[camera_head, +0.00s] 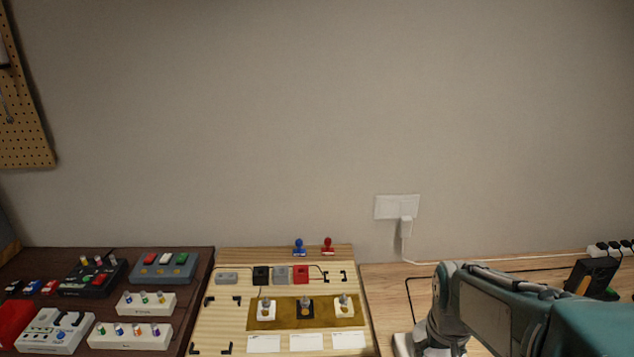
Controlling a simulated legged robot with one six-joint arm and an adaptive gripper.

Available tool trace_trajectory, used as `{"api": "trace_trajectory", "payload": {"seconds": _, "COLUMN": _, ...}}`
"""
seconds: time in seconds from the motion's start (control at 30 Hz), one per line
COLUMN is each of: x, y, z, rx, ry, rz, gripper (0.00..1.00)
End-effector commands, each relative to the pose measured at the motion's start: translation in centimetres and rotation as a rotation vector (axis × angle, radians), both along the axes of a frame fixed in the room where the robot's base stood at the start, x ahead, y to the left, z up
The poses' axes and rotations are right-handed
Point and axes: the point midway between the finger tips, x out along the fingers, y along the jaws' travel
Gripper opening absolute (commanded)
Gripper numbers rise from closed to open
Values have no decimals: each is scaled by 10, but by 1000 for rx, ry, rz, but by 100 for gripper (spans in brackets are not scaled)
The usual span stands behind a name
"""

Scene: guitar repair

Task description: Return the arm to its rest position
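My arm shows at the lower right, with a teal link (530,310) and a grey-white joint (445,305) at its left end. The link reaches in from the right edge over the light wooden bench (390,290). No gripper fingers show, so I cannot see what the gripper holds or how it stands.
A light wooden board (230,315) carries small boxes and a brown mat (285,322) with several knobbed parts. Left of it, a dark board (195,300) holds several pedals. A white wall outlet (396,207) has a plugged cable. A black device (590,277) stands at right.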

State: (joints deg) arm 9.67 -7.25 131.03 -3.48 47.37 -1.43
Motion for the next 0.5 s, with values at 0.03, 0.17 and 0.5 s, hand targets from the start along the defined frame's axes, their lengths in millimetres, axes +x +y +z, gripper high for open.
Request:
{"api": "trace_trajectory", "payload": {"seconds": 0.03, "x": -8, "y": 8, "z": 14, "rx": -1, "ry": -36, "rz": 12, "gripper": 76}}
{"api": "trace_trajectory", "payload": {"seconds": 0.17, "x": -29, "y": 25, "z": 39, "rx": 2, "ry": -113, "rz": 37, "gripper": 76}}
{"api": "trace_trajectory", "payload": {"seconds": 0.5, "x": -88, "y": 59, "z": 82, "rx": 25, "ry": -297, "rz": 102, "gripper": 76}}
